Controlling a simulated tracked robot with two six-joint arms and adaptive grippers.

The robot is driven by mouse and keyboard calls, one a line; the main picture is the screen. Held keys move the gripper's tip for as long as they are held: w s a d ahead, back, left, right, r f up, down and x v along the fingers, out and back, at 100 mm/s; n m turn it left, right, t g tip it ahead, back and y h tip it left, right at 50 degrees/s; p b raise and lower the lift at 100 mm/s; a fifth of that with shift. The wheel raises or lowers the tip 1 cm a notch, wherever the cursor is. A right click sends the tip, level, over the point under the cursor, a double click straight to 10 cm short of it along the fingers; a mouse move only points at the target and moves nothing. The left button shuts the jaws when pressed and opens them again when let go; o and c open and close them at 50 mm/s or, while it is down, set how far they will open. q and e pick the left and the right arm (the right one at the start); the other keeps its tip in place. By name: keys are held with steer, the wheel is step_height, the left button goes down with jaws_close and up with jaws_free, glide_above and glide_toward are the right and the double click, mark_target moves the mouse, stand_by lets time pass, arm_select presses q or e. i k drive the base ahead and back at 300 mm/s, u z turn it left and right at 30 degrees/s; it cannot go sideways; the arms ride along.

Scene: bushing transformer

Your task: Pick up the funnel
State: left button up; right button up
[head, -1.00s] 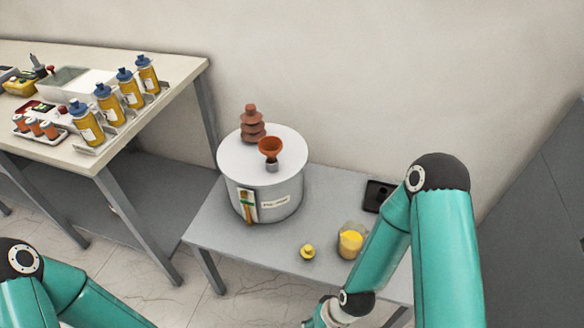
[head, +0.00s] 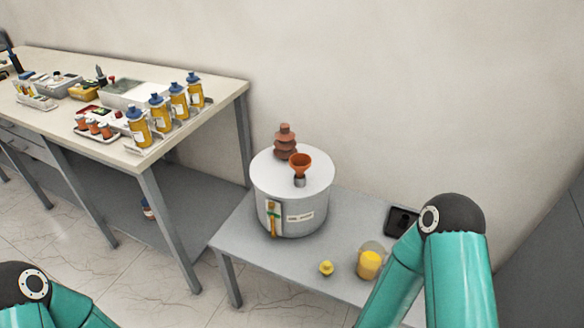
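The funnel (head: 301,163) is orange-brown and stands upright in a small grey metal neck (head: 299,182) on top of the round white transformer tank (head: 290,208). A stacked brown bushing (head: 285,143) stands just behind it. My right arm comes in at the lower right, in front of the low grey table, and its gripper is out of the frame. My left arm shows only at the lower left corner, and its gripper is also out of the frame. Neither visible arm part touches the funnel.
The low grey table (head: 243,235) also holds a yellow cap (head: 326,268), a beaker of yellow liquid (head: 369,264) and a black tray (head: 401,221). A taller bench (head: 212,104) at left carries several yellow bottles with blue caps (head: 139,127). A wall stands behind.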

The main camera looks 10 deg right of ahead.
mark_target(301, 162)
steer(key=i, duration=0.85)
steer(key=z, duration=0.05)
